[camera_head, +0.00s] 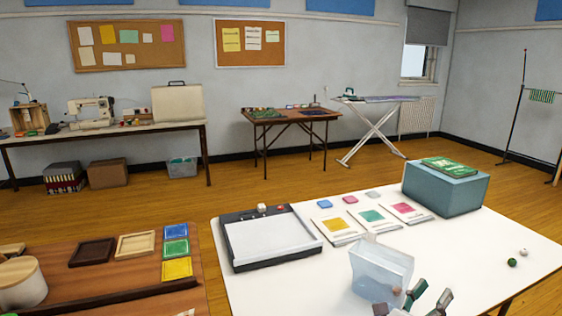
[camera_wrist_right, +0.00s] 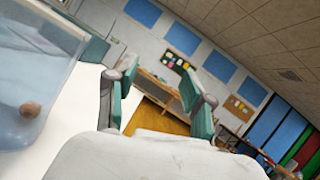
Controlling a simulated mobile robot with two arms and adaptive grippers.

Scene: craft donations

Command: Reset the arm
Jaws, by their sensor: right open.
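My right gripper (camera_head: 430,293) shows at the bottom edge of the head view, beside the front right of a clear plastic bin (camera_head: 378,268) on the white table (camera_head: 300,285). Its teal-padded fingers are spread apart, with nothing between them in the right wrist view (camera_wrist_right: 156,92). The bin also shows at the left of the right wrist view (camera_wrist_right: 60,60), with a small brown round thing (camera_wrist_right: 30,109) seen through its wall. My left gripper is in neither view.
A paper trimmer (camera_head: 270,238), several cards and a blue-grey box (camera_head: 445,187) stand on the white table. A green ball (camera_head: 512,262) and a white ball (camera_head: 523,251) lie at its right, with bare tabletop around them. A brown table (camera_head: 80,280) with frames stands at left.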

